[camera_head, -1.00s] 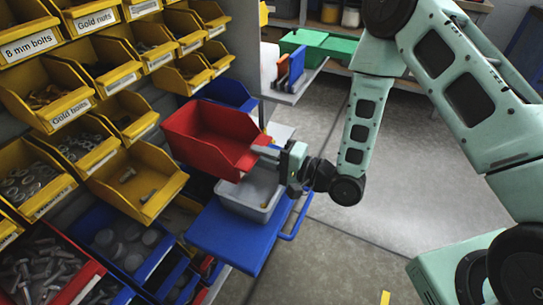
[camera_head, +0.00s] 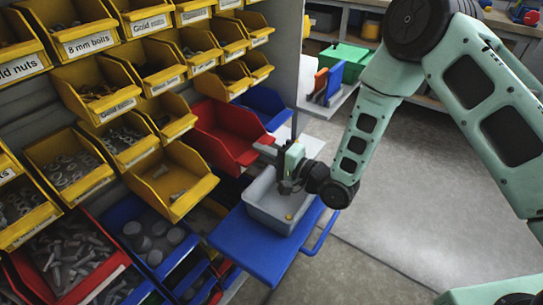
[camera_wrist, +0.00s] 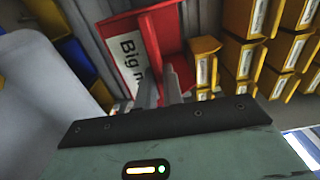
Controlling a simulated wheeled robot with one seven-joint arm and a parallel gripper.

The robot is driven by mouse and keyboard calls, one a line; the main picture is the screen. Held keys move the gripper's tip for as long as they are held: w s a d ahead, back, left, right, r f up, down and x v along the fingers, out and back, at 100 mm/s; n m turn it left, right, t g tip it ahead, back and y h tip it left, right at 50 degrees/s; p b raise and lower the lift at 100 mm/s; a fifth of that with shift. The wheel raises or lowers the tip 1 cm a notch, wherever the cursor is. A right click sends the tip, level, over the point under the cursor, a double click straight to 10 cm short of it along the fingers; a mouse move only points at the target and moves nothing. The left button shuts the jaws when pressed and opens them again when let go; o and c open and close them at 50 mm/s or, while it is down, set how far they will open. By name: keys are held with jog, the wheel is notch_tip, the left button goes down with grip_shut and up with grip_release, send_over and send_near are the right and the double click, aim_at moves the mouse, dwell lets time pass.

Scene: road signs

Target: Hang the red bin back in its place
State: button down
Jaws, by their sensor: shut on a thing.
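The red bin (camera_head: 232,125) is beside the yellow bins, close against the rack panel, open side up and empty as far as I can see. My gripper (camera_head: 264,148) is shut on its front edge from the right. In the wrist view the bin (camera_wrist: 158,28) shows a white label, partly hidden, reading "Big n...", and my gripper's fingers (camera_wrist: 162,88) meet it at its front. I cannot tell whether its back is hooked on the panel.
Yellow bins (camera_head: 172,180) with bolts and nuts crowd the left. A blue bin (camera_head: 265,103) stands just behind the red one. A grey tub (camera_head: 262,205) on a blue cart (camera_head: 258,250) sits below my gripper. Floor on the right is free.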

jog(key=shift+b+x, duration=0.45)
jog(key=shift+x, duration=1.85)
jog(key=shift+f+b, duration=0.85)
jog(key=shift+f, duration=0.1)
jog(key=c, duration=1.5)
grip_release()
jog(key=shift+o, duration=0.2)
jog(key=shift+d, duration=0.1)
